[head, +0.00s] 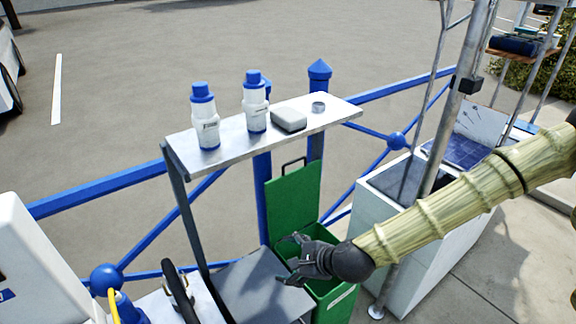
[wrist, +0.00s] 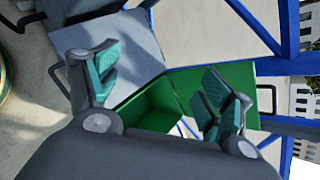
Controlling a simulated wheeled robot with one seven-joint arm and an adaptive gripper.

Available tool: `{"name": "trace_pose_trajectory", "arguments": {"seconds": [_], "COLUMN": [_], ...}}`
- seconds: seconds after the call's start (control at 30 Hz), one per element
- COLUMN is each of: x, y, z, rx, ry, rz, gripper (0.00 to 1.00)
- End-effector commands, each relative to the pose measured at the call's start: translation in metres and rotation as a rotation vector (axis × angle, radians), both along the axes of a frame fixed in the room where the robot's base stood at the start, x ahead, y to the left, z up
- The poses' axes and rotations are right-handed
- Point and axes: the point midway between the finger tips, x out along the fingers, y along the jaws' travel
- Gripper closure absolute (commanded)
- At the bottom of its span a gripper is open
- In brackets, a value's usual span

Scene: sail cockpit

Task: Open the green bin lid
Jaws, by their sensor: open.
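The green bin (head: 335,300) stands below the shelf, and its open interior shows in the wrist view (wrist: 155,108). Its green lid (head: 290,205) stands raised and nearly upright at the back of the bin, with a dark handle (head: 293,162) at its upper edge. The lid also shows in the wrist view (wrist: 245,85), to the right of the opening. My gripper (head: 290,261) is over the bin's opening, in front of the lid, with nothing between its fingers (wrist: 162,88). I cannot tell whether a finger touches the lid. My gripper hides part of the bin's rim.
A grey panel (head: 255,285) lies left of the bin. A blue railing (head: 100,188) runs behind; a white cabinet (head: 425,245) stands right.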

Motion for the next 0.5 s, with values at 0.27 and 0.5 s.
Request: {"name": "trace_pose_trajectory", "arguments": {"seconds": [0.27,0.5], "x": [0.086,0.119], "y": [-0.013,-0.047], "z": [0.164,0.284], "rx": [0.434,0.744], "ry": [0.009,0.027], "rz": [-0.314,-0.463], "gripper": [0.2,0.2]}}
